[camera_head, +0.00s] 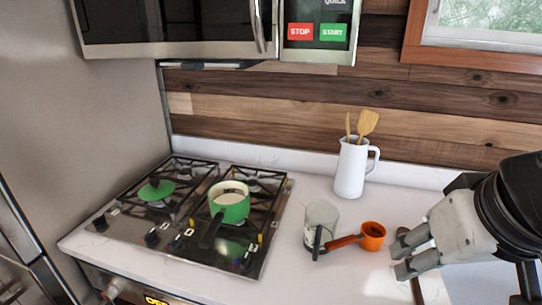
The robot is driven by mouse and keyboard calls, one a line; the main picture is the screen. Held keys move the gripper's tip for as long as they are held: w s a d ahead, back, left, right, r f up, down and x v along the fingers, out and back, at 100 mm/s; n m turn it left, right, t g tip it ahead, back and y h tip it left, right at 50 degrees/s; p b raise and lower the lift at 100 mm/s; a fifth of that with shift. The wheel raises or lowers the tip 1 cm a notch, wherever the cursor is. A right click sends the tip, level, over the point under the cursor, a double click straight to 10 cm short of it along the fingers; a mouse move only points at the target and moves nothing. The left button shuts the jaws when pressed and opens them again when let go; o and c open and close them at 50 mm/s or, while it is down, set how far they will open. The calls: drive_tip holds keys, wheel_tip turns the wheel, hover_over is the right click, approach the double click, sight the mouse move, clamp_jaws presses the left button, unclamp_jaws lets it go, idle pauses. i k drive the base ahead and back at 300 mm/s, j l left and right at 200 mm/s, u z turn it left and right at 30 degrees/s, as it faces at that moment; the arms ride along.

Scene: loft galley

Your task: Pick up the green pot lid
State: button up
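The green pot lid (157,189) lies on the back left part of the gas stove, with a dark knob on top. A green pot (230,204) with a pale inside and a dark handle stands on the burner grate to its right. My gripper (399,255) is at the far right over the counter, well away from the lid. Its two fingers point left with a gap between them, and nothing shows between them.
The black gas stove (187,251) has raised grates and front knobs. Between it and my gripper stand a clear grey cup (322,216) and an orange scoop (373,238). A white pitcher (350,170) with wooden utensils stands behind. A microwave (165,20) hangs above the stove.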

sight(157, 190)
drive_tip(key=j+z, duration=0.1)
drive_tip(key=j, duration=0.65)
drive_tip(key=j+z, duration=0.15)
drive_tip(key=j, duration=0.65)
drive_tip(key=k+j+z, duration=0.1)
drive_tip(key=j, duration=0.65)
drive_tip(key=k+j+z, duration=0.1)
drive_tip(key=j, duration=0.65)
drive_tip(key=i+j+z, duration=0.1)
drive_tip(key=i+j, duration=0.2)
drive_tip(key=j, duration=0.1)
